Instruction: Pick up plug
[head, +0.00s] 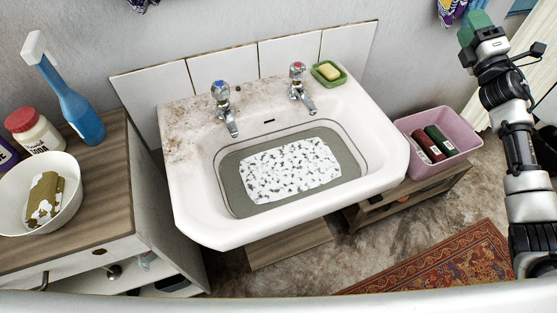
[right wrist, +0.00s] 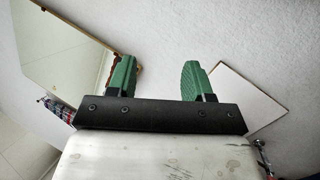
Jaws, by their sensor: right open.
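I cannot make out the plug in either view. The white sink (head: 188,198) holds grey water with a patch of white and dark-speckled foam (head: 290,170) on it, which hides the bottom. My right gripper (head: 474,27) is raised at the top right of the head view, well to the right of the sink and pointing up. In the right wrist view its two green fingers (right wrist: 158,68) stand apart with nothing between them. My left gripper is not in view.
Two taps, (head: 222,100) and (head: 298,80), rise at the sink's back, with a green soap dish (head: 329,82) to their right. A pink basket (head: 462,158) stands right of the sink. A wooden-topped cabinet (head: 110,205) holds a blue spray bottle (head: 75,105) and white bowl (head: 12,205).

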